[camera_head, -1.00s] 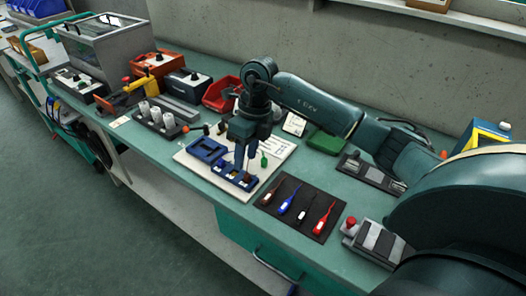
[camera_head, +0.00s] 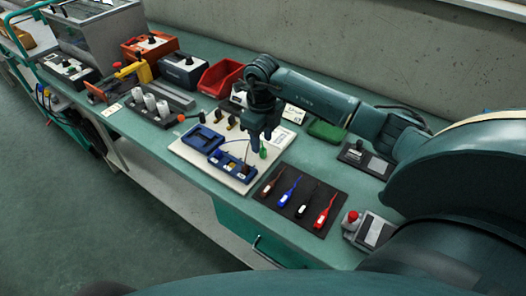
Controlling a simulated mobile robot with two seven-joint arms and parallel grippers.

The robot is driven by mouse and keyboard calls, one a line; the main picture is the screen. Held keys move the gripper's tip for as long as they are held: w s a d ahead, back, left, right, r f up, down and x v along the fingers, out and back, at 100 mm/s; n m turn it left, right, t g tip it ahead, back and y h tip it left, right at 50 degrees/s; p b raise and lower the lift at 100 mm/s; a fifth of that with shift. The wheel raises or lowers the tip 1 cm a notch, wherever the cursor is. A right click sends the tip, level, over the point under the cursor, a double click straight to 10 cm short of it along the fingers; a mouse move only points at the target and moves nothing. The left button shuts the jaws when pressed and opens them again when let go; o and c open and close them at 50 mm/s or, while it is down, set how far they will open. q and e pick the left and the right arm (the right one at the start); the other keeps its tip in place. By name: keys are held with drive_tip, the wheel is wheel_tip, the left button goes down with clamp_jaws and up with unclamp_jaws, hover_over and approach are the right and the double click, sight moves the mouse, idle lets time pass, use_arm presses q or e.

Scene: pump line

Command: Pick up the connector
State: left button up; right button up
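My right gripper (camera_head: 261,146) points down over the right part of a white board (camera_head: 188,154). A small green piece (camera_head: 263,153) shows at its fingertips; I cannot tell whether it is held or stands behind them. Which piece is the connector is not clear. Several small dark and yellowish pieces (camera_head: 217,116) stand along the board's back edge. A blue housing (camera_head: 231,166) with small inserts lies left of the gripper, and an open blue part (camera_head: 202,139) lies behind it. A black mat (camera_head: 272,203) carries brown, blue, black and red leads (camera_head: 325,212). My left gripper is out of view.
A rack with white cylinders (camera_head: 151,103) and a red bin (camera_head: 220,77) stand to the left. A box with a red button (camera_head: 352,217) stands near the front edge. My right arm spans the back right of the bench.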

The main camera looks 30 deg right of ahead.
sight(263, 149)
drive_tip(key=f, duration=0.4)
drive_tip(key=shift+d+f+p, duration=0.2)
drive_tip(key=shift+f+p, duration=0.1)
clamp_jaws()
